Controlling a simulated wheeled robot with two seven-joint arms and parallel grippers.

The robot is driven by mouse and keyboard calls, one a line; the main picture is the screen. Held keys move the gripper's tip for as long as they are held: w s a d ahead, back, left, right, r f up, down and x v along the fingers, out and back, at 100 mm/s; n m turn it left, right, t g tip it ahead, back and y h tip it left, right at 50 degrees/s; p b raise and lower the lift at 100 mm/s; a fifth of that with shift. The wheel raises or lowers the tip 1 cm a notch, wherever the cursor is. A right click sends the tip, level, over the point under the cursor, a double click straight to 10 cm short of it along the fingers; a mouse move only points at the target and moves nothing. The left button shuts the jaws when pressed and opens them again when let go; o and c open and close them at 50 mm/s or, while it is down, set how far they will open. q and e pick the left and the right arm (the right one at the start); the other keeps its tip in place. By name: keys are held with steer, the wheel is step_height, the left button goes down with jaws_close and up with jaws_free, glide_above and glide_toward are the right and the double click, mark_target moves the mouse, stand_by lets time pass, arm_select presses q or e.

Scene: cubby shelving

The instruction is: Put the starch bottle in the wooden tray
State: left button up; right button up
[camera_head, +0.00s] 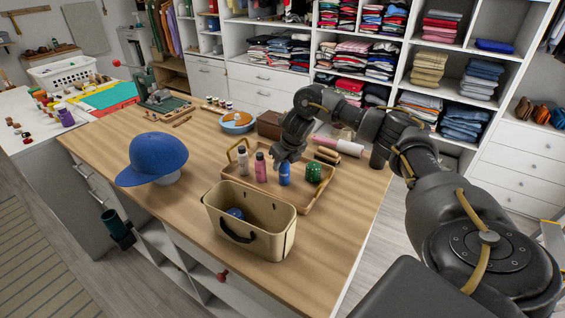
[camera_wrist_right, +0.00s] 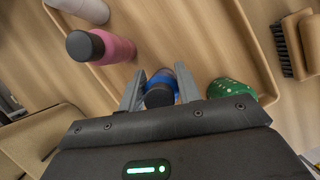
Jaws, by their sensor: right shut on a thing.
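The wooden tray (camera_head: 230,172) stands on the worktable with its handled ends raised. My right gripper (camera_head: 285,162) points down over the tray and is shut on a blue bottle (camera_head: 285,178) with a dark cap. The wrist view shows the blue bottle (camera_wrist_right: 162,90) upright between both fingers (camera_wrist_right: 160,84). It is within the tray's outline; whether its base touches the tray floor, I cannot tell. A pink bottle (camera_head: 260,167) and a white-grey bottle (camera_head: 243,161) stand in the tray to its left. A green, pale-dotted object (camera_head: 314,172) is close on its right. No label is legible. My left gripper is out of view.
A beige bin (camera_head: 275,232) with a blue item inside stands in front of the tray. A blue cap (camera_head: 153,157) lies to the left. A blue bowl (camera_head: 237,122), a brown box (camera_head: 270,124) and brushes (camera_head: 327,155) are behind. The table's left front is clear.

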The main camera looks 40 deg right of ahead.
steer(key=o, duration=1.1)
steer(key=shift+f, duration=0.1)
steer(key=shift+r, duration=0.25)
steer(key=shift+s+r, duration=0.15)
steer(key=shift+r, duration=0.2)
steer(key=p+v, duration=0.2)
steer(key=v, duration=0.9)
